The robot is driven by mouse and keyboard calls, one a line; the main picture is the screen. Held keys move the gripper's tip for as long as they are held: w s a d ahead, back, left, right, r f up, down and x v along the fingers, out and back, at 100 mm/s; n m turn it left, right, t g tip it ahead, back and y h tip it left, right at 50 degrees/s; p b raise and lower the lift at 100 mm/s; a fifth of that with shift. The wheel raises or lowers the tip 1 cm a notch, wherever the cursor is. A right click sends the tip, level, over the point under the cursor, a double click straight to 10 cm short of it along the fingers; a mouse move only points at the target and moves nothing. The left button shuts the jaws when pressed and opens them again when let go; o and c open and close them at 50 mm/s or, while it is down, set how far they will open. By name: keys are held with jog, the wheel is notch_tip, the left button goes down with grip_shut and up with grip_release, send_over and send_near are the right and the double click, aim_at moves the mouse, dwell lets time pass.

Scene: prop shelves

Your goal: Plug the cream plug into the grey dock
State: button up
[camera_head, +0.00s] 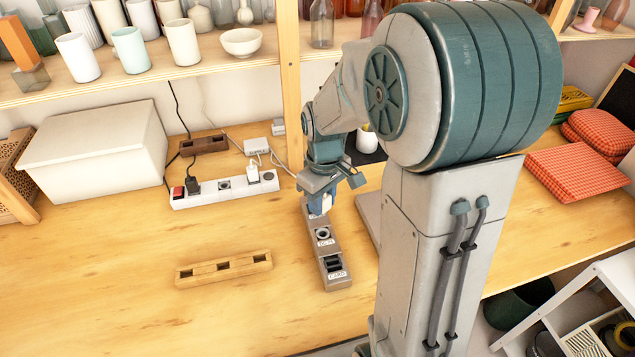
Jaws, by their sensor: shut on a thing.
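The grey dock (328,249) is a long, narrow grey-brown block on the wooden worktop, running from below my gripper towards the front. It has a round socket in the middle and a dark slot at the near end, with small white labels. My gripper (321,203) points down over the dock's far end and is shut. A small pale piece shows at its fingertips, apparently the cream plug (327,203), mostly hidden by the fingers. The far socket is hidden too, so I cannot tell whether the plug is in it or just above it.
A wooden block with several slots (222,269) lies left of the dock. A white power strip (225,188) with plugs and cables lies behind. A large cream box (95,150) stands at left. Cups and vases fill the shelf (150,88) above. The front left worktop is clear.

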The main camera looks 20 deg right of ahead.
jog(key=shift+s+a+f+b, duration=0.1)
jog(key=shift+f+b, duration=0.65)
jog(key=shift+f, duration=0.15)
jog(key=b, duration=0.4)
send_over(323, 226)
jog(key=s, duration=0.2)
jog(key=shift+a+f, duration=0.15)
jog(key=shift+f, duration=1.05)
jog(key=shift+a+f, duration=0.15)
jog(key=shift+f, duration=1)
jog(key=shift+s+f+b, duration=0.15)
jog(key=shift+f+b, duration=0.6)
jog(key=shift+f, duration=0.6)
dwell(1.1)
jog(key=o, duration=1)
notch_tip(323, 226, up, 14)
jog(key=shift+f+p, duration=0.1)
jog(key=shift+p, duration=0.55)
